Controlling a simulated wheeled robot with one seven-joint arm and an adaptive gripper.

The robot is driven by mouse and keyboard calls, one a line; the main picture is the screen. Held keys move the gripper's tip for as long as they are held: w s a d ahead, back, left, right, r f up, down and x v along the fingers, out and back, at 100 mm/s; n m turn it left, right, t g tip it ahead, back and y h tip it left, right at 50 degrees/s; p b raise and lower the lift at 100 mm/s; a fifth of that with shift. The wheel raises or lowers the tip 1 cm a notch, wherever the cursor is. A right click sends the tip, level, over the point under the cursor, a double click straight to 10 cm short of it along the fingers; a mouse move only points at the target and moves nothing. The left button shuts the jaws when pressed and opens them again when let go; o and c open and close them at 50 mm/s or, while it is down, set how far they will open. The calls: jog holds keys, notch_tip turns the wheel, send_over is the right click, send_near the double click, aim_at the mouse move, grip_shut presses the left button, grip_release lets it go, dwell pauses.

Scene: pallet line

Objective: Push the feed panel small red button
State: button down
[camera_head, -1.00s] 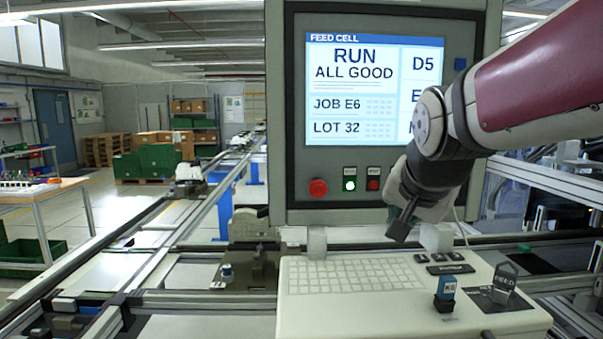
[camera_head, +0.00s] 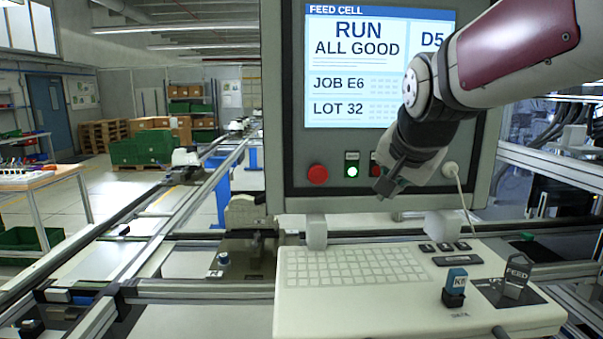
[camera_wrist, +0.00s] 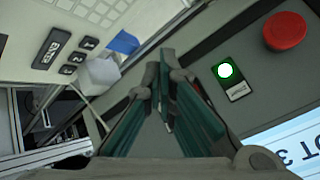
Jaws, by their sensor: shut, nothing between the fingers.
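The feed panel (camera_head: 275,150) stands upright with a lit screen reading RUN ALL GOOD. Below the screen, the small red button (camera_head: 375,170) sits at the right end of a row, partly hidden by my gripper. Left of it are a lit green-framed button (camera_head: 352,171) and a big red mushroom button (camera_head: 317,174). My gripper (camera_head: 383,188) is shut and empty, just in front of the small button; contact cannot be told. In the wrist view, the shut fingers (camera_wrist: 162,65) point toward the panel, beside the lit button (camera_wrist: 225,71). The small red button is mostly or wholly hidden there.
A white cable (camera_head: 462,200) hangs at the panel's right. Conveyor rails (camera_head: 190,205) run at left.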

aim_at(377, 171)
jog(key=w+b, duration=0.3)
jog(key=w, duration=0.3)
dwell(0.3)
jog(key=shift+w, duration=0.1)
dwell(1.1)
jog(key=shift+w+b, duration=0.4)
jog(key=shift+b, duration=0.2)
jog(key=shift+w+b, duration=0.35)
jog(key=shift+w, duration=0.1)
dwell(0.5)
jog(key=shift+s, duration=0.1)
jog(key=shift+s+p, duration=0.4)
jog(key=shift+s, duration=0.4)
